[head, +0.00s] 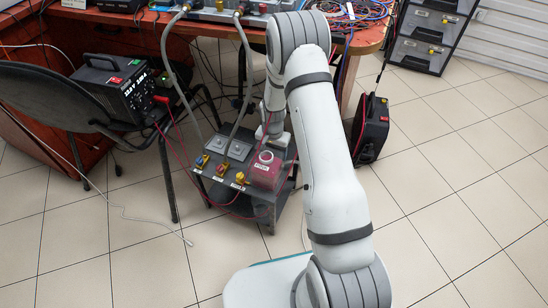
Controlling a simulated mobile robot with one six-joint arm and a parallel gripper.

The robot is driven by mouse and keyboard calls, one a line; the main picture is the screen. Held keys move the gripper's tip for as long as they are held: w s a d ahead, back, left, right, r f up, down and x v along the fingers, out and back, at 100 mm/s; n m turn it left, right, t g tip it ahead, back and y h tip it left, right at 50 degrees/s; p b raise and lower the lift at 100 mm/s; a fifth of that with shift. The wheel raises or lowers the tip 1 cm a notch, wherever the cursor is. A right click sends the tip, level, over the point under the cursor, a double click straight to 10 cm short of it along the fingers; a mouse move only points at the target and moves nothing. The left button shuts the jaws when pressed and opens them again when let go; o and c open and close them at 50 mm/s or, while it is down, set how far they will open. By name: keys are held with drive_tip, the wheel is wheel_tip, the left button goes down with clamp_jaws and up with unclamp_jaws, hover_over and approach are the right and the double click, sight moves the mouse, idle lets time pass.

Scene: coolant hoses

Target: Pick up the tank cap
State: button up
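A red tank (264,175) with a white label sits at the right end of a low dark grey cart (225,185). A round whitish ring (266,156) shows on top of the tank; I cannot tell whether it is the tank cap or the open neck. No other cap can be made out. My gripper (264,136) is just above and behind the ring, at the cart's back right. It is small and partly hidden by my arm, so its fingers and anything between them cannot be made out.
Hoses (240,70) run from the wooden desk (130,25) down to the cart, beside coloured fittings (221,168). A chair (60,95) with a black power unit (118,85) stands left. A black case (370,128) stands right.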

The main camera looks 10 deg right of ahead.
drive_tip(key=c, duration=0.9)
wheel_tip(320, 180, up, 10)
drive_tip(key=p, duration=0.4)
drive_tip(key=shift+r, duration=0.1)
